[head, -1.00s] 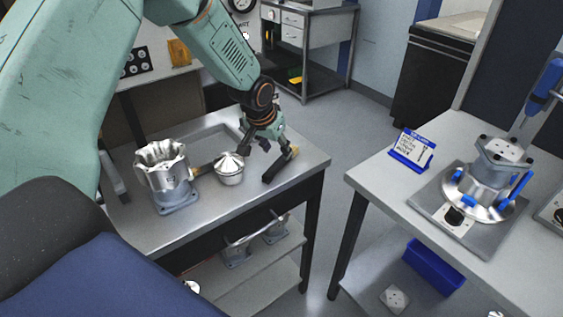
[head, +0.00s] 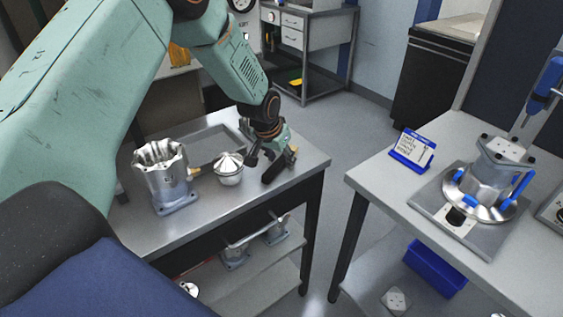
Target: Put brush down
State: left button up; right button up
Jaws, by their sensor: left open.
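The brush, a dark bar with a small brass-coloured tip (head: 273,172), lies near the right edge of the left metal bench (head: 225,212). My left gripper (head: 270,158) is open, low over the bench at the brush. One finger is left of the brush and the other is by its tip end. The far part of the brush is partly hidden by the gripper, and I cannot tell whether a finger touches it. My right gripper is not in view.
A silver domed part (head: 229,170) stands just left of the gripper. A machined housing (head: 165,180) is further left, with a shallow tray (head: 195,142) behind. The right bench (head: 385,185) holds a blue sign (head: 412,150) and a clamped housing (head: 485,178). Floor separates the benches.

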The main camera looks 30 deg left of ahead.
pick_arm(q)
jog(key=shift+f, duration=0.15)
jog(key=shift+s, duration=0.1)
grip_shut()
dwell(0.4)
